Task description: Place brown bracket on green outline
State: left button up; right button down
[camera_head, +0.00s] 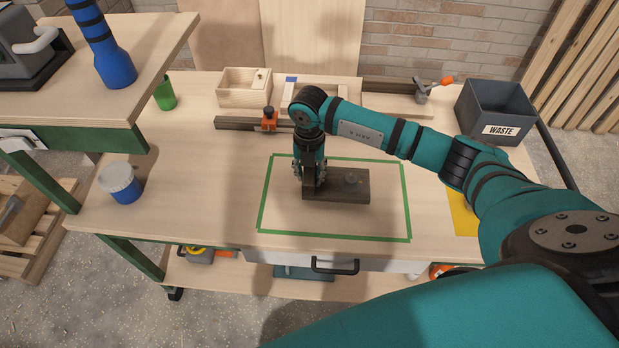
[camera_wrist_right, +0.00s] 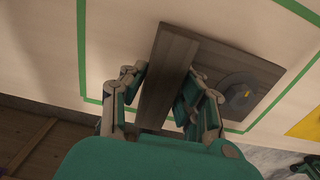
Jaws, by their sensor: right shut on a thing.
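The brown bracket (camera_head: 338,190) is inside the green outline (camera_head: 409,200) on the light wooden workbench, away from the tape on all sides. It has a flat plate with a round grey piece on it and an upright wall. My right gripper (camera_head: 310,178) points down at its left end. In the right wrist view, the gripper (camera_wrist_right: 160,98) is shut on the bracket's upright wall (camera_wrist_right: 168,72), one finger on each side. I cannot tell whether the bracket touches the tabletop. My left gripper is not in view.
A grey waste bin (camera_head: 494,112) stands at the back right. A wooden box (camera_head: 244,88) and a bar with an orange clamp (camera_head: 268,120) are behind the outline. A blue-white jar (camera_head: 121,183) and green cup (camera_head: 165,93) stand left. A yellow sheet (camera_head: 463,210) lies right.

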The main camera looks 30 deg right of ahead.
notch_tip(320, 180, down, 3)
jog(key=shift+f+p, duration=0.1)
jog(key=shift+p, duration=0.5)
jog(key=shift+f, duration=0.1)
jog(key=shift+f, duration=0.1)
jog(key=c, duration=1)
grip_release()
notch_tip(320, 180, up, 11)
jog(key=b, duration=0.3)
jog(key=shift+r, duration=0.6)
